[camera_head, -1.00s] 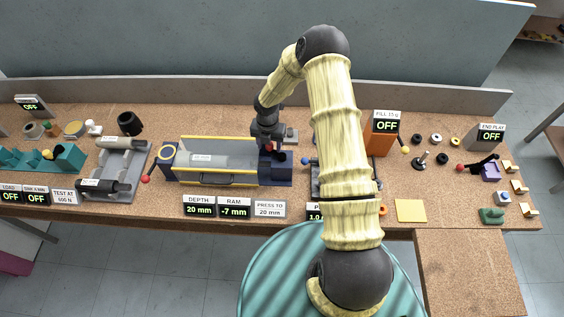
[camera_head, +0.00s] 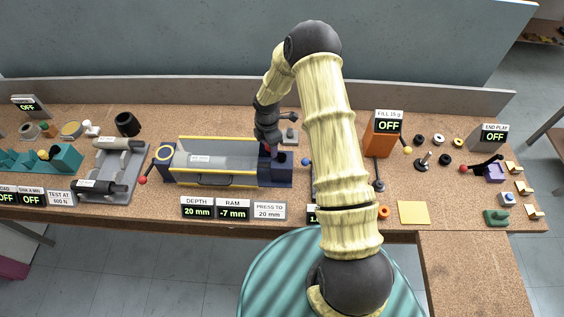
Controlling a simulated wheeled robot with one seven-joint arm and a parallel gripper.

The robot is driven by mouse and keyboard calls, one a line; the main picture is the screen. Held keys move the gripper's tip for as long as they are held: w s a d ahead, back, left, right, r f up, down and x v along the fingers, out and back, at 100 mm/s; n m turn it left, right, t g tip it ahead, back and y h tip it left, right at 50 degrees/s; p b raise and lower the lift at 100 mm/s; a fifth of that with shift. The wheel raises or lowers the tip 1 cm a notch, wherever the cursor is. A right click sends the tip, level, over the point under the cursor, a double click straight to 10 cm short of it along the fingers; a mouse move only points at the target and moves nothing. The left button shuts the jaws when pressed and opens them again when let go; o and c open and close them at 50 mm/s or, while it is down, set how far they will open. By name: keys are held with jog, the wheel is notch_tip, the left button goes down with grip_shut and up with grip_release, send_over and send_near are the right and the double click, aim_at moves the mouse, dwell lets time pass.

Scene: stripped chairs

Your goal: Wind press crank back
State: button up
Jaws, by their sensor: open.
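The press (camera_head: 215,160) lies on the bench left of centre, with a grey barrel, yellow rails and navy end blocks. Its right end block (camera_head: 281,172) stands below my arm's wrist. A small red knob, apparently the crank's handle (camera_head: 268,150), shows at the top of that block. My gripper (camera_head: 269,145) is open and points down at the knob. The fingers are small and dark, so I cannot tell whether they touch the knob. The rest of the crank is mostly hidden. The ram display (camera_head: 233,209) reads -7 mm, and the depth display (camera_head: 198,208) reads 20 mm.
A grey roller fixture (camera_head: 112,165) with a red-knobbed lever stands left of the press. My arm hides part of the fixture to its right. An orange box (camera_head: 379,140) and several small parts lie further right. A low wall (camera_head: 420,97) runs behind the bench.

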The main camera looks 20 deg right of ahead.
jog(key=m+b, duration=0.1)
jog(key=m, duration=0.4)
jog(key=shift+f+m, duration=0.1)
jog(key=shift+m, duration=0.2)
jog(key=m+b, duration=0.1)
jog(key=m, duration=0.2)
jog(key=shift+m, duration=0.4)
jog(key=shift+m, duration=0.5)
jog(key=c, duration=1.1)
jog(key=shift+o, duration=0.2)
jog(key=n, duration=0.1)
jog(key=s+n, duration=0.1)
jog(key=n, duration=0.1)
jog(key=a+n, duration=0.1)
jog(key=shift+s+n, duration=0.4)
